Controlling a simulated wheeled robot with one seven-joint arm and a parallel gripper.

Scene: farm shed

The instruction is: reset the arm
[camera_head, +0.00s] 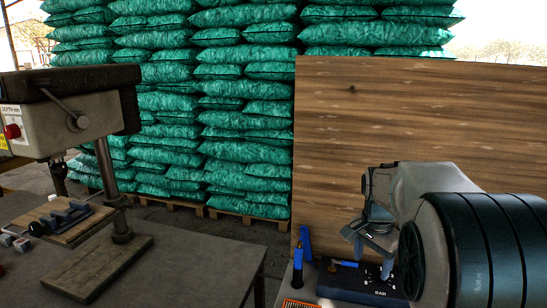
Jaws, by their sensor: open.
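My arm comes in from the right edge, and my gripper (369,249) is at its end, low in the right half of the view. The gripper points down, open, just above or behind a dark box marked "BAR" (345,285). I see nothing held between its fingers, though my arm hides part of that area. I cannot tell whether the fingertips touch the box.
A tall wooden board (400,120) stands behind my arm. A drill press (70,115) stands on a grey table (190,270) at left. Stacked green sacks (240,130) fill the back.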

